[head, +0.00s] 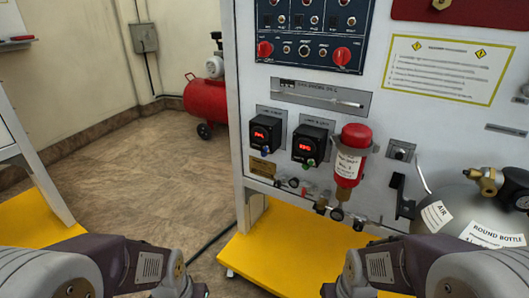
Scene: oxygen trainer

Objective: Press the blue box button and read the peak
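Two black boxes with lit red displays are mounted side by side on the white trainer panel in the head view. The red digits on both are too small to read surely. My two arms come in at the bottom left and bottom right corners, well below and in front of the boxes. Their wrists run out of the bottom edge, so the gripper fingers are hidden. Nothing touches the buttons.
A red cylinder (350,163) hangs just right of the boxes. Small valves and fittings (318,198) line the panel below. A grey round bottle (465,207) stands at the right. The trainer's yellow base (270,250) juts forward.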

